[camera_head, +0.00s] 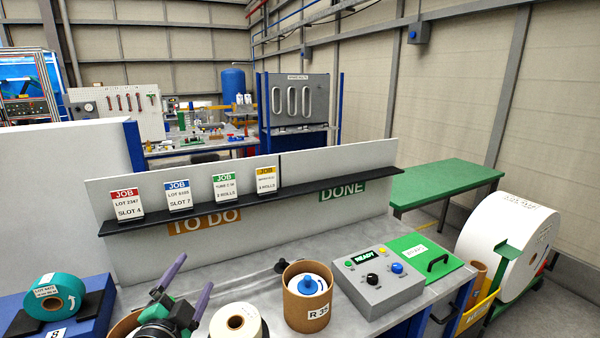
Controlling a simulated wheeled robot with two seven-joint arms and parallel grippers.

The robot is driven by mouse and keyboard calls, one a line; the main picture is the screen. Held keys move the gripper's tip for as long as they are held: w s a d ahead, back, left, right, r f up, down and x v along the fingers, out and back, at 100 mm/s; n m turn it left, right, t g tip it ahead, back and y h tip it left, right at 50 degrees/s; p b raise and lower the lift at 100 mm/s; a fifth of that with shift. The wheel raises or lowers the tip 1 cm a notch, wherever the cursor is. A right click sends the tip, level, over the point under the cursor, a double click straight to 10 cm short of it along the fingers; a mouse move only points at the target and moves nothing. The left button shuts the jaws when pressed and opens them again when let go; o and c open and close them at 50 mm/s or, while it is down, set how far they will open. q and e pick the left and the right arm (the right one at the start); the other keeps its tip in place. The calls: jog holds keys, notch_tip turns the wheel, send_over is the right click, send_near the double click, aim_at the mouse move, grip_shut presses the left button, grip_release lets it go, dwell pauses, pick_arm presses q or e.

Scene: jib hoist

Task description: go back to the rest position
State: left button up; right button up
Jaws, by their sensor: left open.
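My left gripper (187,286) shows at the bottom left, above the front of the grey workbench (232,291). Its two purple-tipped fingers are spread apart with nothing between them. A white roll (239,324) with a brown core is just right of it, and a brown tub rim (122,327) shows partly behind the wrist. I cannot tell how far the gripper is above the bench. My right gripper is not in view.
A cardboard tub (307,309) marked R 35 holds a blue-knobbed thing. A control box (371,281) reads READY. A teal roll (55,297) sits on a blue stand at left. A board with a black shelf (270,194) carrying job cards stands behind. A large white roll (507,244) is at right.

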pick_arm(q)
jog(key=s+a+f+n+g+y, duration=0.1)
jog(key=s+a+f+n+g, duration=0.15)
jog(key=f, duration=0.35)
jog(key=s+a+f+n+g, duration=0.1)
jog(key=s+f+n+g, duration=0.25)
jog(key=f, duration=0.25)
jog(key=s+d+f+n+g+h, duration=0.15)
jog(key=s+f+n+g, duration=0.25)
jog(key=s+f+g, duration=0.75)
jog(key=s+f+t+b, duration=0.1)
jog(key=s+f+b, duration=0.2)
jog(key=f, duration=1.2)
jog(key=s+f+t+b, duration=0.1)
jog(key=s+f+b, duration=0.2)
jog(key=f, duration=1.2)
jog(key=s+a+f+g+b, duration=0.1)
jog(key=s+f+b, duration=0.3)
jog(key=s+f, duration=1.3)
jog(key=shift+a+f+m, duration=0.4)
jog(key=shift+a+f, duration=0.05)
jog(key=shift+a, duration=0.15)
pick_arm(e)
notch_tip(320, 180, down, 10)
pick_arm(q)
jog(key=shift+y, duration=0.25)
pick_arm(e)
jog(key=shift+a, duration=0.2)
